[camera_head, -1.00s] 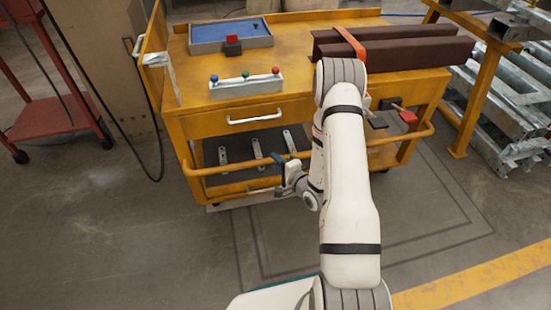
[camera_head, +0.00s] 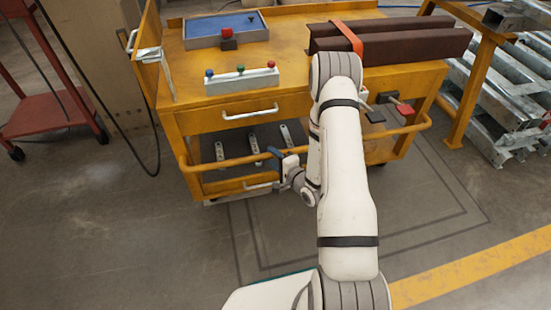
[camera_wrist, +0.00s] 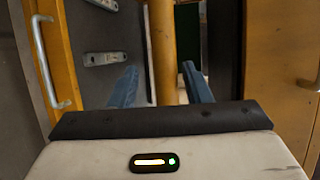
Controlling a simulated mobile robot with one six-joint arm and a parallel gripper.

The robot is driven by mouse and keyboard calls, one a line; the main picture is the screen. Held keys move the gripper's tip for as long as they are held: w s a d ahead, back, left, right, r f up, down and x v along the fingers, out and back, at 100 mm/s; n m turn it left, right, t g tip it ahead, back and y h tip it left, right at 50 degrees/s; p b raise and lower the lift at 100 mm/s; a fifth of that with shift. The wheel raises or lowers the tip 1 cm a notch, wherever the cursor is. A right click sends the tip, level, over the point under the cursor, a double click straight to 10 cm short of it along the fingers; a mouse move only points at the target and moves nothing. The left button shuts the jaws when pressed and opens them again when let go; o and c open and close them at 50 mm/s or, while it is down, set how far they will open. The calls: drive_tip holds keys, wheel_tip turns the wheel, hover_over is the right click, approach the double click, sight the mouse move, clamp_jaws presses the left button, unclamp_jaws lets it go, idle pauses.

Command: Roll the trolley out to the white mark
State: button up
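The yellow trolley (camera_head: 185,124) stands ahead of me, with a drawer, a lower shelf holding metal brackets, and a yellow rail (camera_head: 225,163) along its front. My gripper (camera_head: 279,158) is at this rail, below the drawer. In the wrist view the yellow rail (camera_wrist: 162,50) runs upright between the two blue fingers of my gripper (camera_wrist: 160,88). The fingers are apart, with a gap beside the rail at the left finger, so they look open around it. My arm hides part of the trolley's front. I cannot make out a clear white mark on the floor.
Strapped dark beams (camera_head: 420,46), a blue tray (camera_head: 213,43) and a button box (camera_head: 243,82) sit on the trolley's top. A red cart (camera_head: 45,115) stands left and metal profiles (camera_head: 500,95) right. Bare floor with a yellow line (camera_head: 480,268) lies in front.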

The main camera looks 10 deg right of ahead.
drive_tip(key=shift+s+r, duration=0.1)
drive_tip(key=p+v, duration=0.2)
drive_tip(key=v, duration=0.5)
drive_tip(key=shift+s+d, duration=0.15)
drive_tip(key=shift+s, duration=0.15)
